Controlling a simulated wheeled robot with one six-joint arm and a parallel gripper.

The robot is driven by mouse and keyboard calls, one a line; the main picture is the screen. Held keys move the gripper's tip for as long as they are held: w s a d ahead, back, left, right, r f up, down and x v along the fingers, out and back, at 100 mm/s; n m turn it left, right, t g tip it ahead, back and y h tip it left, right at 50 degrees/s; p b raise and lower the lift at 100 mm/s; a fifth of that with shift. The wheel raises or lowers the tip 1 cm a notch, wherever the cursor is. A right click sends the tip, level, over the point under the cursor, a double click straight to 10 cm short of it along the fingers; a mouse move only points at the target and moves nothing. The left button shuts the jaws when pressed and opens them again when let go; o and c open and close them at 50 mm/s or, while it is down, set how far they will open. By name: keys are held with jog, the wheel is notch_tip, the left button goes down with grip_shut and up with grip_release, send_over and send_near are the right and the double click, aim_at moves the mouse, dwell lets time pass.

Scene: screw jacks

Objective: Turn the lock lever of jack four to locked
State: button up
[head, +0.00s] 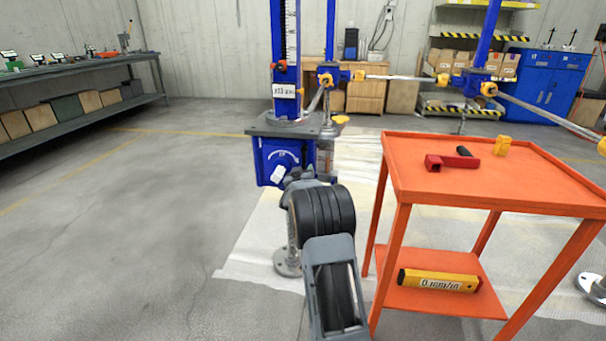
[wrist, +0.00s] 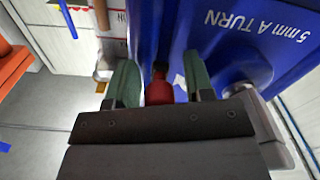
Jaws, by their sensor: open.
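The near jack (head: 286,150) has a blue gearbox under a grey plate and a tall blue post with a scale. The label on the post is too small to read surely. My gripper (head: 301,176) is at the right front of the gearbox. In the wrist view my gripper (wrist: 160,75) is open, with one green finger on each side of a red lever-like part (wrist: 159,88) with a dark tip. I cannot tell whether the fingers touch it. The blue face beside it (wrist: 265,30) reads "5 mm A TURN" upside down. The red part is hidden in the head view.
An orange trolley (head: 480,200) stands close on the right, with a red tool (head: 452,161) and a yellow block (head: 502,146) on top. A yellow level (head: 438,281) lies on its lower shelf. A long workbench (head: 80,70) is at the left. The left floor is clear.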

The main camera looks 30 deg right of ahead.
grip_shut()
dwell(0.3)
